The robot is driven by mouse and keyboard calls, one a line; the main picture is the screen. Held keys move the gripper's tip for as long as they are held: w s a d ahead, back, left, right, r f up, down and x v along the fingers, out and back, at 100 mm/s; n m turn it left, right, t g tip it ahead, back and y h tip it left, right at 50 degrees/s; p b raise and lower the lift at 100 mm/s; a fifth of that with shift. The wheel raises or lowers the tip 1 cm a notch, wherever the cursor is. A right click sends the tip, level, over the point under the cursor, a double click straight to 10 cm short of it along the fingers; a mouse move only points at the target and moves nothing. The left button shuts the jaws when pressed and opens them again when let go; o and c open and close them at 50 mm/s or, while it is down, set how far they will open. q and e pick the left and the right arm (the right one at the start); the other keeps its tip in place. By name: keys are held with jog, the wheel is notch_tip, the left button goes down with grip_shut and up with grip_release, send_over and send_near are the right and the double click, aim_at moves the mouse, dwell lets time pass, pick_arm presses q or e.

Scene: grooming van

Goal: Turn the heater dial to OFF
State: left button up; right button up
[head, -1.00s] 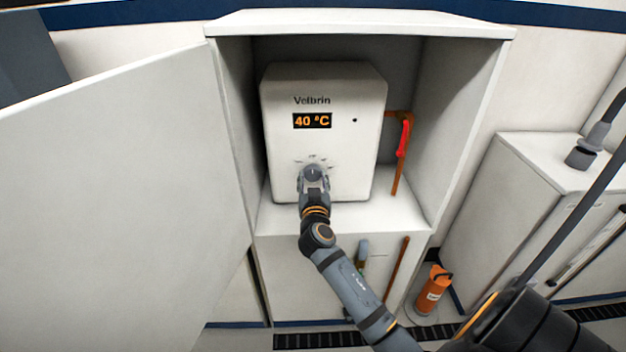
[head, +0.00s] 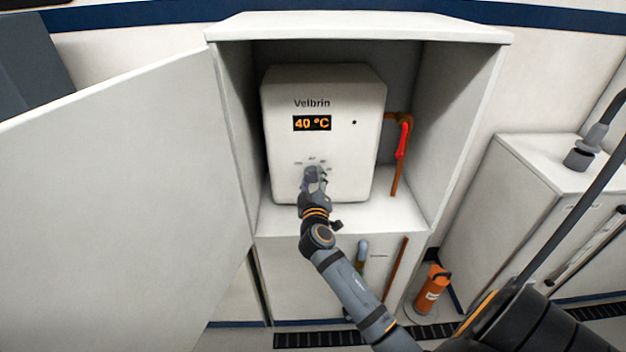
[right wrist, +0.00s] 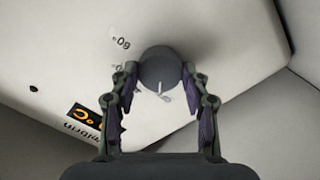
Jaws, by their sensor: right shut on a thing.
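The white heater (head: 345,150) stands inside an open cabinet, and its display (head: 312,123) reads 40 °C. Its round grey dial (right wrist: 158,66) sits low on the front face, with a small pale pointer mark on it. My right gripper (head: 315,181) is at the dial, largely covering it in the head view. In the right wrist view the fingers of my right gripper (right wrist: 160,80) are on either side of the dial, shut on it. A "60" label shows beside the dial there; the OFF label cannot be made out. My left gripper is not in view.
The cabinet door (head: 120,200) stands wide open on the left. The cabinet side wall (head: 455,125) and a copper pipe with a red lever (head: 403,140) are right of the heater. An orange cylinder (head: 432,288) stands on the floor at the lower right.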

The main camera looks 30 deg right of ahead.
jog(key=shift+n, duration=0.6)
jog(key=o, duration=1.2)
jog(key=shift+c, duration=0.2)
jog(key=shift+s, duration=0.1)
jog(key=v, duration=0.7)
jog(key=shift+a, duration=0.2)
jog(key=shift+s, duration=0.1)
